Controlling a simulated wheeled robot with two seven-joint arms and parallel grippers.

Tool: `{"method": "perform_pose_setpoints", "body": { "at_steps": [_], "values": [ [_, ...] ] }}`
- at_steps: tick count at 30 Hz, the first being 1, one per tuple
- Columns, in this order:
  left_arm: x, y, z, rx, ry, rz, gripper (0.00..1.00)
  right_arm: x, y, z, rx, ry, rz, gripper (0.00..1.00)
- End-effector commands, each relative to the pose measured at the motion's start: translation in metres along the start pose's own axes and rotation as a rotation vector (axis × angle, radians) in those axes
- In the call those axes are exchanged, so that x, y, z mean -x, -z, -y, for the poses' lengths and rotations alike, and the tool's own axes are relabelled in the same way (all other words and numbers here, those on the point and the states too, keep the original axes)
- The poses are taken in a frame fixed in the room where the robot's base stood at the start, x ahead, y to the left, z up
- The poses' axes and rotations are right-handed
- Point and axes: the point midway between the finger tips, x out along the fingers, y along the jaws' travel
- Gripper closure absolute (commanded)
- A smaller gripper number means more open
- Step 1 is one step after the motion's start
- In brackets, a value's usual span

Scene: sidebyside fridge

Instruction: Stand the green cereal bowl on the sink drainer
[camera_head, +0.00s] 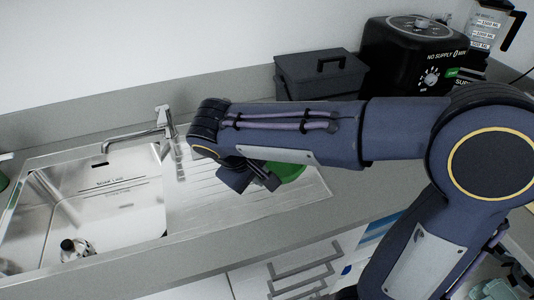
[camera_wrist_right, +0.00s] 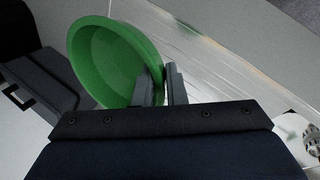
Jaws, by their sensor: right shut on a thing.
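The green cereal bowl (camera_wrist_right: 112,60) is tilted on edge in the right wrist view, with its rim between the fingers of my right gripper (camera_wrist_right: 160,85). In the head view, part of the green bowl (camera_head: 287,171) shows below my right forearm, over the right part of the sink drainer (camera_head: 235,196). My right gripper (camera_head: 262,181) is shut on the bowl's rim there. Most of the bowl is hidden by the arm in the head view. I cannot tell whether the bowl touches the drainer. My left gripper is not in view.
The steel sink basin (camera_head: 105,215) is left of the drainer, with a tap (camera_head: 140,137) behind it. A dark lidded box (camera_head: 318,75) and a black appliance (camera_head: 415,50) stand at the back right. Drawers with handles (camera_head: 300,275) lie below the counter's front edge.

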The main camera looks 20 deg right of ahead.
Motion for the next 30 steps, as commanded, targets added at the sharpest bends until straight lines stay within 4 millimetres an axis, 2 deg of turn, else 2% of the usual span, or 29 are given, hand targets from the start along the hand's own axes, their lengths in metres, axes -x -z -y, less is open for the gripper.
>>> {"method": "perform_pose_setpoints", "body": {
  "at_steps": [5, 15, 21, 30],
  "values": [
    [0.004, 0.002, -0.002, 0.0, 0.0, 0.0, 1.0, -0.011, 0.01, -0.008, -0.002, -0.001, 0.004, 1.0],
    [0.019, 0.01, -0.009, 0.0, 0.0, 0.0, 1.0, -0.073, 0.063, -0.045, -0.001, -0.002, 0.007, 1.0],
    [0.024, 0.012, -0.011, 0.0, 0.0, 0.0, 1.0, -0.114, 0.08, -0.047, 0.0, -0.001, 0.004, 1.0],
    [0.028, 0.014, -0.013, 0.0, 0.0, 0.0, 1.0, -0.142, 0.091, -0.048, 0.001, -0.001, 0.004, 1.0]
  ]
}}
